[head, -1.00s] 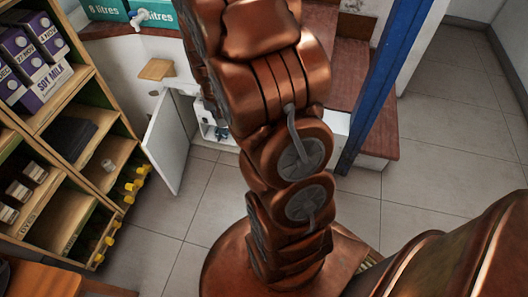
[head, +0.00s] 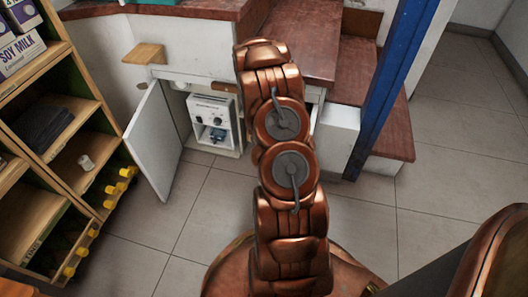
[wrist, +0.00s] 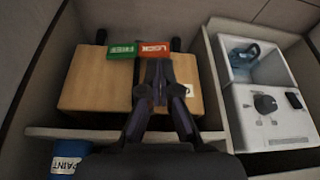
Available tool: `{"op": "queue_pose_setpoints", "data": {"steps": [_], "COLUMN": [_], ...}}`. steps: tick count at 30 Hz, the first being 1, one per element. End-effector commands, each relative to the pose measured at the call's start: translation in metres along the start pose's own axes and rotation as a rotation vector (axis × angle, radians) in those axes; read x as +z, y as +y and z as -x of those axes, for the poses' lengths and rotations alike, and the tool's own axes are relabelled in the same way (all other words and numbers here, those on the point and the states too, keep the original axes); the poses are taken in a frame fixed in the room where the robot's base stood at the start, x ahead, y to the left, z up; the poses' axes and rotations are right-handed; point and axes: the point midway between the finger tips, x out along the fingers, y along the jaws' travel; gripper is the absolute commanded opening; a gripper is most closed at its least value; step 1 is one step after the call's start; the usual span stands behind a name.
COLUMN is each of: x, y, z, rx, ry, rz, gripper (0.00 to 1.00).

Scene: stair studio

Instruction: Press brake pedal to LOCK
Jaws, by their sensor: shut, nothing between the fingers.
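In the wrist view a wooden box (wrist: 84,84) sits inside a white-walled compartment. At its far edge are a green FREE plate (wrist: 120,51) and a red LOCK plate (wrist: 154,49), side by side. They look like the two ends of the brake pedal. My gripper (wrist: 157,64) is shut and empty, its tips over the box just in front of the red plate. I cannot tell whether the tips touch it. The fingers hide part of the box. In the head view my arm hides the gripper and the pedal.
A white machine with a dial (wrist: 265,105) stands right of a divider; it also shows in the open cabinet in the head view (head: 210,112). A blue paint can (wrist: 70,160) is at lower left. The cabinet door (head: 154,137) hangs open. A bottle shelf (head: 60,130) stands left, a blue post (head: 385,90) right.

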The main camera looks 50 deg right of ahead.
Motion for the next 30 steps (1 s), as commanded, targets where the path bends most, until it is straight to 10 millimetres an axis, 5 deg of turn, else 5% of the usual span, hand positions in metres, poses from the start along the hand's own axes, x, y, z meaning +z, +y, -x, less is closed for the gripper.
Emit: {"op": "queue_pose_setpoints", "data": {"steps": [17, 30], "x": [0.003, 0.004], "y": [0.004, 0.005], "z": [-0.016, -0.083], "rx": [0.003, 0.003], "ry": [0.003, 0.004], "rz": [-0.008, -0.007], "gripper": [0.0, 0.0]}}
